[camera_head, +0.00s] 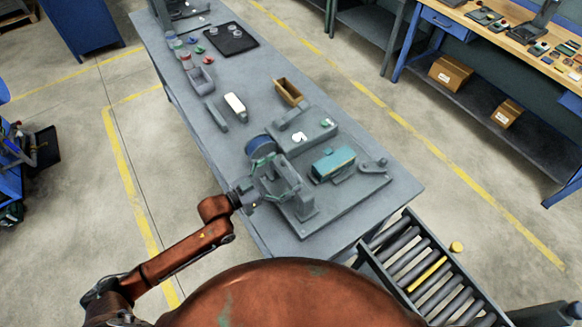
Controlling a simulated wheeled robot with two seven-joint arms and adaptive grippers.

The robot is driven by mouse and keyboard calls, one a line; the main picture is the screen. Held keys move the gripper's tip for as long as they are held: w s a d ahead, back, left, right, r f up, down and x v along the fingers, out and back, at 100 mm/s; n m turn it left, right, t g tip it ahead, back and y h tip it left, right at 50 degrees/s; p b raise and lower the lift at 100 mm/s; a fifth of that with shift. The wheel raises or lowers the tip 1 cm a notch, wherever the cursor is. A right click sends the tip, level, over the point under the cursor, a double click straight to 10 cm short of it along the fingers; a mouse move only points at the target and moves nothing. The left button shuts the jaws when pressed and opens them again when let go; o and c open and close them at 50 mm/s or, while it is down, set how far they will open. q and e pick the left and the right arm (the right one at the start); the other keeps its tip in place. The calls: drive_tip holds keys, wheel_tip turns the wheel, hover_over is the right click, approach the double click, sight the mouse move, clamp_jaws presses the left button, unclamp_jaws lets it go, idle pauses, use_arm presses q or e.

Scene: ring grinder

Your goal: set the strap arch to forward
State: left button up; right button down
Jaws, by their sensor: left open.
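The ring grinder stands on a grey base plate (345,205) at the near end of the long grey table. It carries a blue round wheel (262,147), a teal block (334,163) and a grey upright post (305,205). A grey curved band, which looks like the strap arch (291,176), stands beside the wheel; its exact tilt is hard to tell. My left gripper (268,187) is open at the left side of this band, and its fingers overlap it in the picture. I cannot tell whether they touch. My right gripper is out of view.
A grey box with buttons (303,130) stands behind the wheel. A tan open bin (288,92), a white bottle (235,107) and a black tray (230,38) lie farther along the table. A roller conveyor (410,262) stands at the near right.

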use_arm(q)
drive_tip(key=shift+x, duration=1.1)
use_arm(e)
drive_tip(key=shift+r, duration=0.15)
